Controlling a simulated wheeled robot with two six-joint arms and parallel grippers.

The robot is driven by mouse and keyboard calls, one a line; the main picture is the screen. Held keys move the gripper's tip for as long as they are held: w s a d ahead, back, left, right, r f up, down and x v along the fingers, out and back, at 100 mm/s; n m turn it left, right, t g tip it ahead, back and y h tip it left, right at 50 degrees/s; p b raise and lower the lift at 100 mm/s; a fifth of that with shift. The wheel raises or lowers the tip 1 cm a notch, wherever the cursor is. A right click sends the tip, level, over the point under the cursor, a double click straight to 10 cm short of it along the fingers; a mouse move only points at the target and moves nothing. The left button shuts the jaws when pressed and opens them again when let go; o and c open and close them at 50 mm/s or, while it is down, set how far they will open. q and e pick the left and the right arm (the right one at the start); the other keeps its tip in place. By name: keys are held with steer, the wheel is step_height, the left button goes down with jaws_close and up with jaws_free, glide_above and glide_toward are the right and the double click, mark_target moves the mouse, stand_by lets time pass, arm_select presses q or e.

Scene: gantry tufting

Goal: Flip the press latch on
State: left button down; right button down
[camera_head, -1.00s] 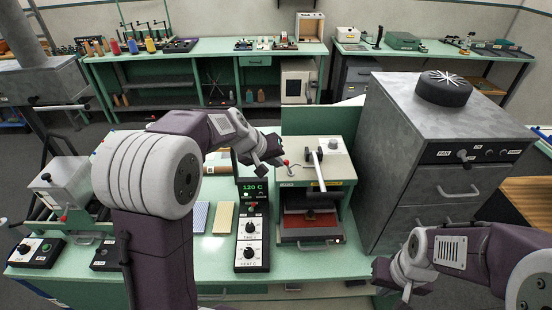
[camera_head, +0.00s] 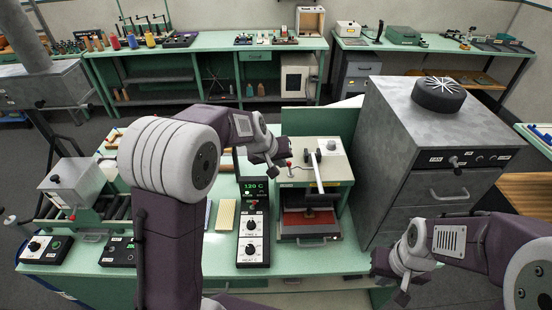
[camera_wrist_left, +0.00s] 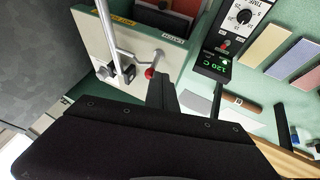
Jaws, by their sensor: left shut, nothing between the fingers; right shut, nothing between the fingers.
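The press (camera_head: 327,177) is a pale box with a green-edged front and a red bed, standing on the green bench. Its latch (camera_head: 290,165) is a small lever with a red knob at the top left. In the left wrist view, the latch's red knob (camera_wrist_left: 149,73) sits by a label reading LATCH. My left gripper (camera_head: 281,160) is shut and empty beside the knob; its fingertips (camera_wrist_left: 160,84) appear right by it, and I cannot tell if they touch. My right gripper (camera_head: 396,288) is shut and empty, low at the right, away from the press.
A long bar handle (camera_head: 317,172) stands on the press top, close to the latch. A control box (camera_head: 253,222) reading 120 C is left of the press. A grey cabinet (camera_head: 425,150) stands close at the right. Coloured strips (camera_head: 226,215) lie on the bench.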

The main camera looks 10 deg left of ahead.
arm_select(q)
steer(key=shift+w+d+r+p, duration=0.15)
steer(key=shift+w+d+p, duration=0.05)
steer(key=shift+d, duration=0.4)
steer(key=shift+w+d+r+p, duration=0.15)
steer(key=shift+d+p, duration=0.05)
steer(key=shift+d, duration=0.35)
steer(key=shift+r, duration=0.1)
steer(key=shift+r+p, duration=0.65)
steer(key=shift+r, duration=0.1)
